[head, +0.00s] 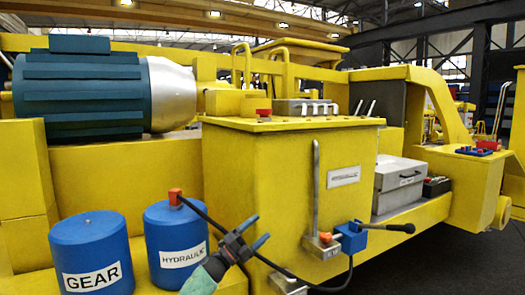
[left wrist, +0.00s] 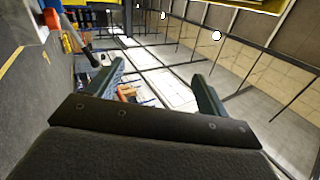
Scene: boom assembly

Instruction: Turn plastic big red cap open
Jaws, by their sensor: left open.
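A red cap (head: 264,114) sits on the top face of the yellow hydraulic tank (head: 285,170), near its left end. It is small in the head view, and I cannot tell whether it is loose or tight. My left gripper (head: 256,231) is in front of the tank's lower left part, well below the cap and apart from it. Its two fingers are spread and empty. They also show spread in the left wrist view (left wrist: 158,72), with only distant hall background between them. My right gripper is out of view.
Blue drums labelled GEAR (head: 92,250) and HYDRAULIK (head: 178,240) stand at the left; the latter has an orange-red nozzle (head: 175,196) with a black hose. A grey upright lever (head: 316,190) and a blue block with black handle (head: 352,236) are on the tank's front.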

